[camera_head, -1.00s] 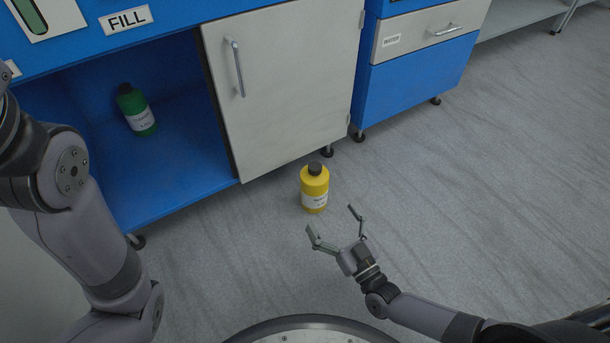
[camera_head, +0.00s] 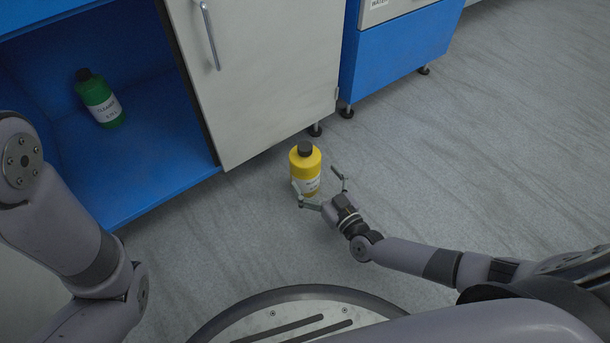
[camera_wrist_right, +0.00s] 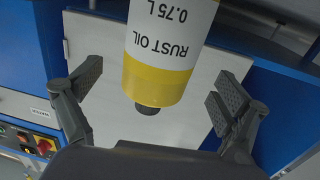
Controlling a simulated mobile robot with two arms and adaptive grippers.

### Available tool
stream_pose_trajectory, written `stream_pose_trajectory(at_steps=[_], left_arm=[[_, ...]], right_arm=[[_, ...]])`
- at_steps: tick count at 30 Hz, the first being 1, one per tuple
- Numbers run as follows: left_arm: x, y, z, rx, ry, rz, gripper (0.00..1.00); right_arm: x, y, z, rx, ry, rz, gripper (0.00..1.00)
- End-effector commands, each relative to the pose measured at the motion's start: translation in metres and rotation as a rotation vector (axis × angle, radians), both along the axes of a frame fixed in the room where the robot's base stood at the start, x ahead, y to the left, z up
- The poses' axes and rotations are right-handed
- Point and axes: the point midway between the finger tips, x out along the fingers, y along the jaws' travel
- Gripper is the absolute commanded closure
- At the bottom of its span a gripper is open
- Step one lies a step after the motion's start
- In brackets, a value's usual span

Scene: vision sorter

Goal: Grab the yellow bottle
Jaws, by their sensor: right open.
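The yellow bottle (camera_head: 304,164) with a black cap and white label stands upright on the grey floor in the head view. In the right wrist view the bottle (camera_wrist_right: 157,80) looks upside down, its label reads "RUST OIL 0.75 L", and it shows between two spread fingers. My right gripper (camera_head: 316,178) is open close to the bottle's near right side. One finger overlaps the label's lower left in the head view, and the other is right of the bottle. In the wrist view gaps show on both sides. My left arm is at the left; its gripper is out of view.
A blue cabinet (camera_head: 150,190) with an ajar-looking grey door (camera_head: 262,75) stands behind the bottle. A green bottle (camera_head: 102,100) is inside it at the left. The floor at right (camera_head: 500,150) is clear.

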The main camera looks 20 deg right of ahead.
Motion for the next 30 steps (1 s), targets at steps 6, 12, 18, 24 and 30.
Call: stream_pose_trajectory(at_steps=[6,12,18,24,30], left_arm=[[-0.001,0.000,-0.019,0.000,-0.003,0.000,1.00],[-0.001,0.000,-0.042,0.000,-0.002,0.000,1.00],[0.000,0.000,-0.047,0.001,0.001,-0.001,1.00],[0.000,0.000,-0.045,0.000,0.001,0.000,1.00],[0.000,0.000,-0.045,0.000,0.001,0.000,1.00]], right_arm=[[0.016,0.004,-0.004,0.001,-0.004,0.001,0.06],[0.042,0.010,-0.005,0.001,-0.004,0.001,0.06],[0.053,0.013,-0.001,0.000,-0.001,0.001,0.06],[0.053,0.013,0.000,0.000,-0.001,0.000,0.08],[0.053,0.013,0.000,0.000,-0.001,0.000,0.21]])
